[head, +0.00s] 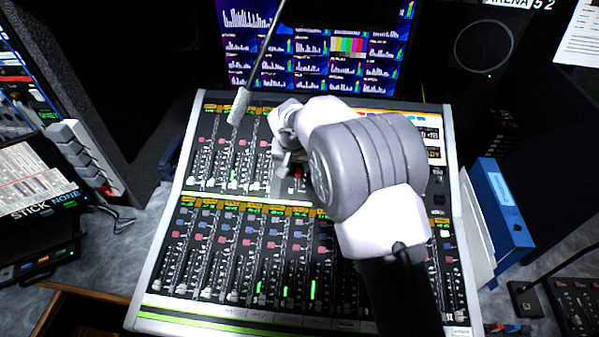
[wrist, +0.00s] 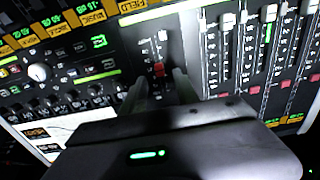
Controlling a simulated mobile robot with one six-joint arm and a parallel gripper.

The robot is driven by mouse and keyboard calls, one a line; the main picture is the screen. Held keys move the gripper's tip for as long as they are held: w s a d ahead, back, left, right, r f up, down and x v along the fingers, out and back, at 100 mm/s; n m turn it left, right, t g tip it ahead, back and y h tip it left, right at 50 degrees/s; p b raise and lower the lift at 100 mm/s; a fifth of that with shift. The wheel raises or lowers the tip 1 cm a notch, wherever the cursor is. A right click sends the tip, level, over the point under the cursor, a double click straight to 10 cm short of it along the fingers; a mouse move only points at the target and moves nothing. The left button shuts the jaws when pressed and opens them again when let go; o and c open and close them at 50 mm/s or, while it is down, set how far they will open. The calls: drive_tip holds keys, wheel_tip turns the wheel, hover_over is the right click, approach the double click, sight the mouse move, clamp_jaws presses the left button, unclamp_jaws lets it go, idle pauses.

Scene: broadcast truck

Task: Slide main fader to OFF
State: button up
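The main fader appears to be the short red-capped slider (wrist: 158,69) on its own dark panel in the wrist view. A small white piece (wrist: 162,36) sits farther along the same panel; its markings are too small to read. My gripper (wrist: 159,79) is open, with one finger on each side of the red cap's line and a visible gap between them. I cannot tell whether either finger touches the cap. In the head view, a red spot (head: 298,172) shows just beside my gripper (head: 285,165), whose wrist hides much of the console's middle right.
The mixing console (head: 145,290) fills the centre, with several white-capped channel faders (wrist: 228,21) close beside the panel. A round silver knob (wrist: 38,72) is on the other side. A thin microphone (head: 239,104) on a boom hangs over the console's upper left. Monitors stand behind.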

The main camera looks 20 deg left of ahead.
sight(298, 172)
drive_tip(key=x, duration=0.4)
drive_tip(key=shift+w+f+b, duration=0.2)
drive_tip(key=shift+f+b, duration=0.1)
clamp_jaws()
idle(1.1)
